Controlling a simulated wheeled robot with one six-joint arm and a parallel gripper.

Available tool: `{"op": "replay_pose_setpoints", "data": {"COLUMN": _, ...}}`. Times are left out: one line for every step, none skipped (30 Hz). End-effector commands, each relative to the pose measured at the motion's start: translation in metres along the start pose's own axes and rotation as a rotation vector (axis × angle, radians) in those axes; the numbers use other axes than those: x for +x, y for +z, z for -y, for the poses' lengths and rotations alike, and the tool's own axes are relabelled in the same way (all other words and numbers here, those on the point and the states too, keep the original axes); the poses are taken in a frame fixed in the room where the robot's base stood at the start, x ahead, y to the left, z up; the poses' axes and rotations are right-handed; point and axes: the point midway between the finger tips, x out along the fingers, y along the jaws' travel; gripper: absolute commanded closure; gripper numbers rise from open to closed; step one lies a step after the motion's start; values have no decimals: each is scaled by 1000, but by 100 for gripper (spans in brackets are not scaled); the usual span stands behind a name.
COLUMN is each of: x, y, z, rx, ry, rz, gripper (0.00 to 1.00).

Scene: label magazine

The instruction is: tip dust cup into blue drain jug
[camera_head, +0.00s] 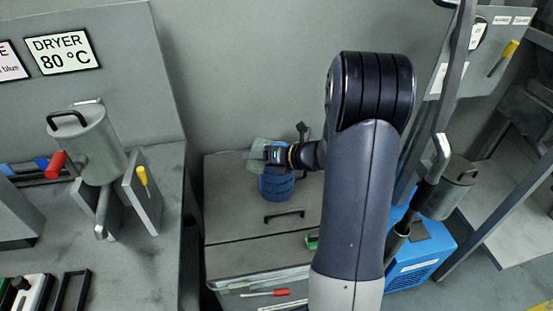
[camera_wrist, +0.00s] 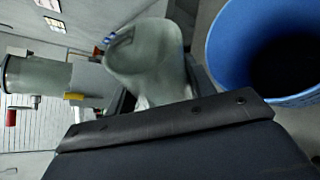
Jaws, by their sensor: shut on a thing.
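The blue drain jug (camera_head: 277,186) stands on the grey cabinet in the head view. In the wrist view its open, dark mouth and blue rim (camera_wrist: 217,45) are close at the right. The dust cup (camera_wrist: 150,62) is a translucent grey-green cup, tilted in the wrist view, just left of the jug. In the head view the cup (camera_head: 257,148) shows above the jug's upper left. My gripper (camera_head: 272,155) is shut on the cup, over the jug's top. The cup's contents and the fingertips' contact are hidden.
A grey cabinet (camera_head: 225,226) bears the jug; its open drawer below holds tools. A metal canister with a red handle (camera_head: 95,145) stands at the left under the dryer sign (camera_head: 62,52). A blue machine (camera_head: 425,255) stands on the floor at the right, beyond my arm.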

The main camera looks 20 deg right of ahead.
Motion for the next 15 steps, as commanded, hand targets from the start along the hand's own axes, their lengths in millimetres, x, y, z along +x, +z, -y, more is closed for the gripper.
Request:
{"op": "replay_pose_setpoints", "data": {"x": 0, "y": -1, "z": -1, "rx": -37, "ry": -14, "rz": 6, "gripper": 73}}
{"op": "replay_pose_setpoints", "data": {"x": 0, "y": -1, "z": -2, "rx": -58, "ry": -22, "rz": 10, "gripper": 73}}
{"op": "replay_pose_setpoints", "data": {"x": 2, "y": -4, "z": -1, "rx": -77, "ry": -30, "rz": 12, "gripper": 73}}
{"op": "replay_pose_setpoints", "data": {"x": 2, "y": -5, "z": -1, "rx": -90, "ry": -36, "rz": 14, "gripper": 73}}
{"op": "replay_pose_setpoints", "data": {"x": 3, "y": -7, "z": -1, "rx": -103, "ry": -41, "rz": 17, "gripper": 73}}
{"op": "replay_pose_setpoints", "data": {"x": 3, "y": -8, "z": -2, "rx": -121, "ry": -48, "rz": 21, "gripper": 73}}
{"op": "replay_pose_setpoints", "data": {"x": 4, "y": -9, "z": -2, "rx": -135, "ry": -55, "rz": 24, "gripper": 73}}
{"op": "replay_pose_setpoints", "data": {"x": 4, "y": -10, "z": -2, "rx": -148, "ry": -60, "rz": 26, "gripper": 73}}
{"op": "replay_pose_setpoints", "data": {"x": 5, "y": -12, "z": -3, "rx": -165, "ry": -67, "rz": 28, "gripper": 73}}
{"op": "replay_pose_setpoints", "data": {"x": 5, "y": -14, "z": -3, "rx": -179, "ry": -72, "rz": 30, "gripper": 73}}
{"op": "replay_pose_setpoints", "data": {"x": 6, "y": -15, "z": -3, "rx": -191, "ry": -77, "rz": 32, "gripper": 73}}
{"op": "replay_pose_setpoints", "data": {"x": 7, "y": -17, "z": -2, "rx": -204, "ry": -83, "rz": 34, "gripper": 73}}
{"op": "replay_pose_setpoints", "data": {"x": 7, "y": -18, "z": -2, "rx": -213, "ry": -86, "rz": 36, "gripper": 73}}
{"op": "replay_pose_setpoints", "data": {"x": 8, "y": -19, "z": -2, "rx": -222, "ry": -90, "rz": 38, "gripper": 73}}
{"op": "replay_pose_setpoints", "data": {"x": 9, "y": -21, "z": -1, "rx": -232, "ry": -95, "rz": 40, "gripper": 73}}
